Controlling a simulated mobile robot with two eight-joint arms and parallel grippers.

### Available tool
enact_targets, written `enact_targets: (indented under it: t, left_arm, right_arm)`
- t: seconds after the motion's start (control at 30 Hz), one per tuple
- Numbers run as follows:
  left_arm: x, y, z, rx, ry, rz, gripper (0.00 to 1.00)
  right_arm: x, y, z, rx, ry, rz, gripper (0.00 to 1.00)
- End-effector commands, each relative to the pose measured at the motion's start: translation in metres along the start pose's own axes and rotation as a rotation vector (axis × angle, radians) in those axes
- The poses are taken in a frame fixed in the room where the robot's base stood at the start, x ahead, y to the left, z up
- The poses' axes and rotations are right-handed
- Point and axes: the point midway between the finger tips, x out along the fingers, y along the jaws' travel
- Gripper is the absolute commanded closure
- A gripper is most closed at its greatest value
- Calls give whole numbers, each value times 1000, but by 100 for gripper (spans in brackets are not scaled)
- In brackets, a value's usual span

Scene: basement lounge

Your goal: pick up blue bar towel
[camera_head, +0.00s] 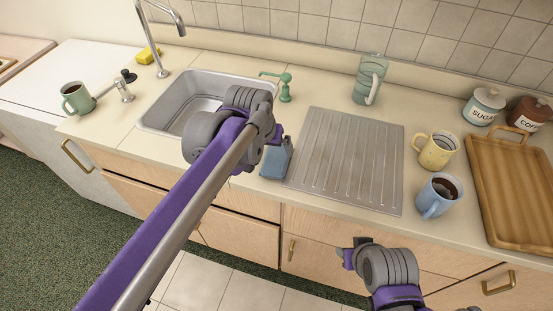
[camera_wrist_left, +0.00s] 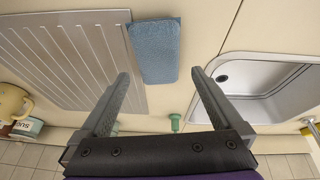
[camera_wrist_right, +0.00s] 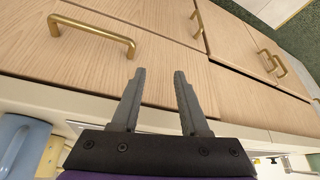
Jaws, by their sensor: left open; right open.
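The blue bar towel (camera_head: 275,163) lies folded on the counter between the sink and the ribbed drainboard, partly hidden by my left gripper in the head view. In the left wrist view the towel (camera_wrist_left: 155,52) shows as a blue rectangle beside the drainboard edge, ahead of the fingertips. My left gripper (camera_wrist_left: 158,82) is open and empty, its fingers spread wider than the towel and not visibly touching it. My right gripper (camera_wrist_right: 160,72) is open and empty in front of the wooden cabinet fronts, below the counter edge.
The drainboard (camera_head: 345,158) is bare. The sink (camera_head: 165,112) is left of the towel, with a green soap pump (camera_head: 285,88) behind. A yellow mug (camera_head: 436,152), a blue mug (camera_head: 438,196) and a wooden tray (camera_head: 515,195) stand right. A glass pitcher (camera_head: 370,78) stands at the back.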

Motion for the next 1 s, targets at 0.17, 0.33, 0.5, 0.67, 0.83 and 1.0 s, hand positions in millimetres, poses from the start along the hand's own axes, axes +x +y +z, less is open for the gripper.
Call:
enact_targets:
  t: [0.17,0.33,0.5,0.67,0.83,1.0]
  left_arm:
    - [21,2,2,0,0,0,0]
    - [45,3,2,0,0,0,0]
    - [53,3,2,0,0,0,0]
    - [53,3,2,0,0,0,0]
    - [53,3,2,0,0,0,29]
    - [52,3,2,0,0,0,59]
  right_arm:
    - [1,0,1,0,-1,0,55]
    - [3,0,2,0,-1,0,55]
    - [3,0,2,0,-1,0,55]
    - [3,0,2,0,-1,0,55]
    - [3,0,2,0,-1,0,55]
    - [3,0,2,0,-1,0,55]
